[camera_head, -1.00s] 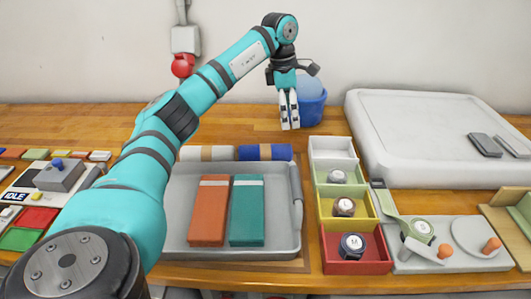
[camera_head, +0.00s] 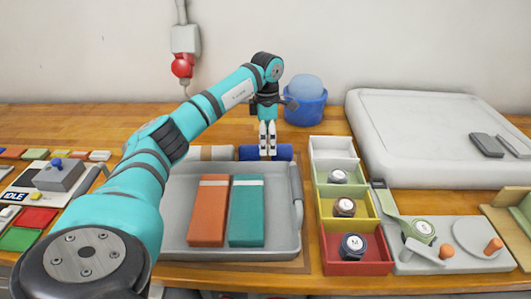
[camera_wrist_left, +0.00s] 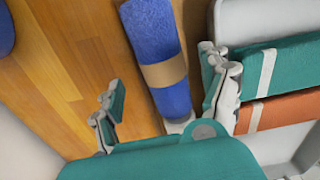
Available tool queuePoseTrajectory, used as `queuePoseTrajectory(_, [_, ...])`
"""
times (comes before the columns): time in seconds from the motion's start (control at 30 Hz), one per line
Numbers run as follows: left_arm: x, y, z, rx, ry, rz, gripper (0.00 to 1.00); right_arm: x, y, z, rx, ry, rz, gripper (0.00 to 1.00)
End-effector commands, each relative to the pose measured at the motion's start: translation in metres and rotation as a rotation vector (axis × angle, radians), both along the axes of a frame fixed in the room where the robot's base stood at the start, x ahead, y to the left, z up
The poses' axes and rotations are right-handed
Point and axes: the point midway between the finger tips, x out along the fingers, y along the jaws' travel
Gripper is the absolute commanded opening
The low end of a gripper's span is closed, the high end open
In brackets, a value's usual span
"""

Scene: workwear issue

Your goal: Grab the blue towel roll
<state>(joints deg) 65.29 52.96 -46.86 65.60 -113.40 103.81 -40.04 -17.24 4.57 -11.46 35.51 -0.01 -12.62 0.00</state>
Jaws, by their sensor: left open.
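The blue towel roll (camera_head: 248,153) lies on the wooden table just behind the grey tray. It has a tan band around its middle, which shows in the left wrist view (camera_wrist_left: 163,71). My left gripper (camera_head: 268,153) points down at the roll, its fingers hiding the roll's middle in the head view. In the left wrist view the gripper (camera_wrist_left: 167,93) is open, one finger on each side of the roll, with nothing held. Whether a finger touches the roll I cannot tell. My right gripper is not in view.
A pale roll (camera_head: 207,153) lies left of the blue one. The grey tray (camera_head: 278,240) holds folded orange and teal cloths. A blue bucket (camera_head: 306,110) stands behind. Stacked bins (camera_head: 332,147) stand to the right. Bare table lies behind the rolls.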

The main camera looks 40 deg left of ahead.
Motion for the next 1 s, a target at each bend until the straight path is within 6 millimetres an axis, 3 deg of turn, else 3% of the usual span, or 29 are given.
queuePoseTrajectory(0.3, [-0.005, 0.001, -0.043, 0.000, 0.003, 0.001, 0.79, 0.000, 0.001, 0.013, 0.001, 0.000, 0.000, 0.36])
queuePoseTrajectory(0.6, [-0.005, 0.001, -0.049, 0.000, 0.001, 0.000, 0.79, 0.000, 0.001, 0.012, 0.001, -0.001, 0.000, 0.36])
queuePoseTrajectory(1.0, [-0.005, 0.001, -0.049, 0.000, 0.001, 0.000, 0.28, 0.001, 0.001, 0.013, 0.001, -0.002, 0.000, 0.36])
